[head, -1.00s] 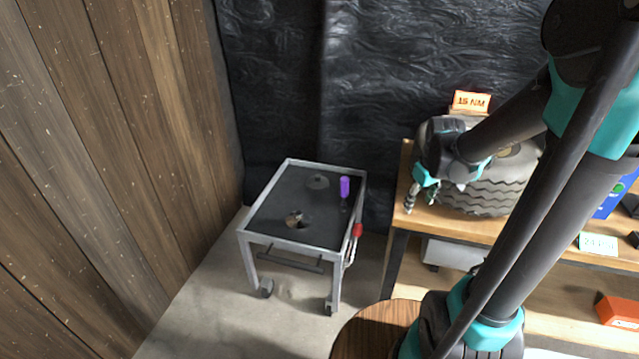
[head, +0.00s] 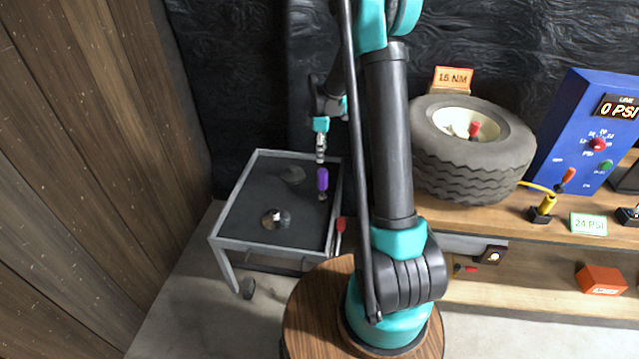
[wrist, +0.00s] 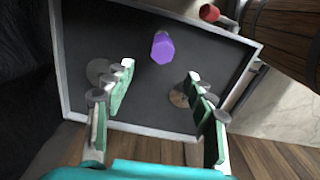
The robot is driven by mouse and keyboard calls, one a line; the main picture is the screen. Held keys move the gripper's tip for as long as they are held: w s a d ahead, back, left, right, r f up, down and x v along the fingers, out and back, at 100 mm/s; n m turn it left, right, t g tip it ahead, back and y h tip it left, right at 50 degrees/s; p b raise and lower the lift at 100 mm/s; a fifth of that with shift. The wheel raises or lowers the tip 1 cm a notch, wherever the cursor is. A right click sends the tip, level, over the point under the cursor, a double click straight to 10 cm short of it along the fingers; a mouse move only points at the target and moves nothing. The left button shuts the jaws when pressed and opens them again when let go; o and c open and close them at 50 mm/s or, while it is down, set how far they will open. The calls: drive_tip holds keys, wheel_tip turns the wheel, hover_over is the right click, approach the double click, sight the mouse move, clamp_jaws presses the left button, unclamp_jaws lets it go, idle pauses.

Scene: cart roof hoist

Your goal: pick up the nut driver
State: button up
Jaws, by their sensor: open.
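The nut driver (head: 322,180) has a purple handle and stands upright at the right side of the cart's dark top (head: 250,195). In the wrist view its purple handle (wrist: 162,47) shows end-on, beyond and between my fingertips. My gripper (head: 321,150) is above the handle in the head view, pointing down, apart from it. In the wrist view my gripper (wrist: 155,88) has its two green-padded fingers spread wide with nothing between them. The driver's lower shaft shows only in part below the handle.
Two round metallic items (head: 276,218) (head: 292,174) lie on the cart top. A red-handled tool (head: 340,224) hangs on the cart's right side. To the right, a wooden bench (head: 470,208) holds a tire (head: 472,165) and a blue gauge box (head: 585,130). A wooden wall (head: 80,180) stands left.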

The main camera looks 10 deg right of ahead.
sight(323, 179)
wheel_tip(323, 179, down, 7)
drive_tip(key=shift+f, duration=0.2)
drive_tip(key=shift+s+d+f, duration=0.15)
drive_tip(key=shift+f, duration=1.3)
drive_tip(key=shift+s+d+f, duration=0.1)
drive_tip(key=shift+f, duration=1.35)
clamp_jaws()
